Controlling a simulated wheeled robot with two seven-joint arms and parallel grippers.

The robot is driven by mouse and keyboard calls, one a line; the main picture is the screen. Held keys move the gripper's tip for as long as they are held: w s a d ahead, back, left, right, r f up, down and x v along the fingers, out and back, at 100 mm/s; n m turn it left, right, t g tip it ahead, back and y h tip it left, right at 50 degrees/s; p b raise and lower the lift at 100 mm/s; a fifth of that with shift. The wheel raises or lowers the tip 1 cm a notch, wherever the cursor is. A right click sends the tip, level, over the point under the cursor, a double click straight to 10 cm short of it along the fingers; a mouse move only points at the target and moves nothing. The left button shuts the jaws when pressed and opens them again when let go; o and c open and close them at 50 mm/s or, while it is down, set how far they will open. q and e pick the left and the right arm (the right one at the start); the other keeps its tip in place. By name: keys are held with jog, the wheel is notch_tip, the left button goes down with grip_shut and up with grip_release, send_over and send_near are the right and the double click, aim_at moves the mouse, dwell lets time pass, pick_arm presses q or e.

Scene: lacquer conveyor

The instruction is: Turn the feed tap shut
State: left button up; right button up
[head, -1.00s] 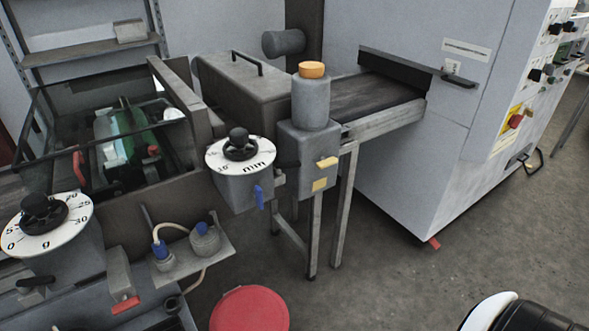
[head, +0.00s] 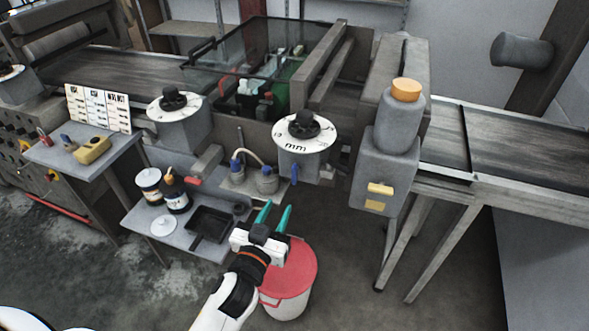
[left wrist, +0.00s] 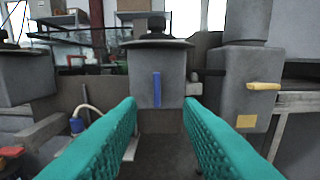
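Two tap-like levers show, and no readable label tells which one is the feed tap. A blue lever (head: 294,172) hangs upright on the grey housing under the mm dial (head: 304,133); it also shows in the left wrist view (left wrist: 157,89). A yellow lever (head: 380,188) lies about level on the grey box under the orange-capped bottle (head: 399,118); it shows at the right of the left wrist view (left wrist: 263,86). My left gripper (head: 275,212) has teal fingers, open and empty. It is below and short of the blue lever, which appears between its fingers. My right gripper is out of view.
A red-lidded bucket (head: 303,262) stands beside my left arm. A small shelf (head: 238,182) with blue-topped fittings and a hose is left of the blue lever. A lower shelf (head: 136,218) holds cans and a black tray. Floor shows between bucket and conveyor legs.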

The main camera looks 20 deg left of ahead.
aim_at(293, 173)
pick_arm(q)
jog(key=w+p, duration=0.1)
jog(key=w, duration=0.4)
jog(key=w+p, duration=0.1)
jog(key=w, duration=0.5)
jog(key=shift+r, duration=0.2)
jog(key=shift+w+a, duration=0.1)
jog(key=shift+w, duration=0.4)
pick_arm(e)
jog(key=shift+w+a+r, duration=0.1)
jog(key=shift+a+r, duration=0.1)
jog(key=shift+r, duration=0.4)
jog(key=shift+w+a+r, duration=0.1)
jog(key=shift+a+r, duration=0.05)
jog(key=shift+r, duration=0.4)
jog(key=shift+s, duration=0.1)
pick_arm(q)
grip_shut()
